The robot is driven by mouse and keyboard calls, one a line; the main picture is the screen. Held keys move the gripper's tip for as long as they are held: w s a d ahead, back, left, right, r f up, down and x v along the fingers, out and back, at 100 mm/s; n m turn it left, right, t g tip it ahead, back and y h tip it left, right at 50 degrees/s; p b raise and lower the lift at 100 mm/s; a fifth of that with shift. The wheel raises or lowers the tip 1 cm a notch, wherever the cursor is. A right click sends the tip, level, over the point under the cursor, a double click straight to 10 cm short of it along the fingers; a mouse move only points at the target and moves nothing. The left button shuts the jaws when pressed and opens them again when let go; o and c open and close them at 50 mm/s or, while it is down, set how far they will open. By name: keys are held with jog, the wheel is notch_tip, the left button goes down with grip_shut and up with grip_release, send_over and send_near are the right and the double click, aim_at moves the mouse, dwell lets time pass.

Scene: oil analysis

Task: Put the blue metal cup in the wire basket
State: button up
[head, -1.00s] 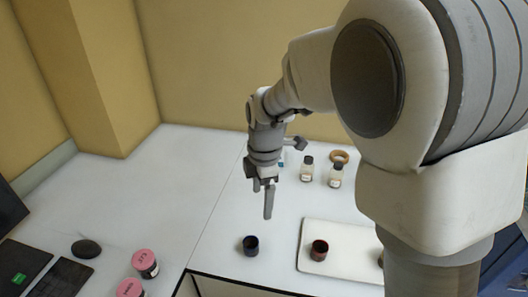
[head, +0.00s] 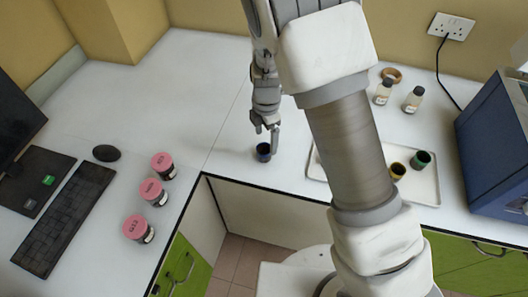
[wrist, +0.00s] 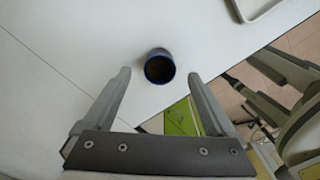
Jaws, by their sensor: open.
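The blue metal cup (head: 263,152), dark blue with a brighter rim, stands upright on the white bench near its front edge. In the wrist view the cup (wrist: 159,62) shows its open mouth, just beyond and between the fingertips. My gripper (head: 267,126) is open, pointing down, just above the cup in the head view. In the wrist view my gripper (wrist: 159,76) has its two fingers wide apart with nothing held. Whether a finger touches the cup cannot be told. No wire basket is visible in any view.
Two bottles (head: 384,92) stand behind. Pink-lidded jars (head: 154,192), a keyboard (head: 66,208) and a mouse (head: 106,153) are left. A blue machine (head: 492,145) is right.

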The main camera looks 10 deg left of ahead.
aim_at(264, 149)
jog(key=shift+s+a+f+p, duration=0.15)
jog(key=shift+f+p, duration=0.1)
jog(key=shift+f, duration=1.2)
jog(key=shift+s+a+f+p, duration=0.1)
jog(key=shift+f+p, duration=0.1)
jog(key=shift+f, duration=1.25)
grip_shut()
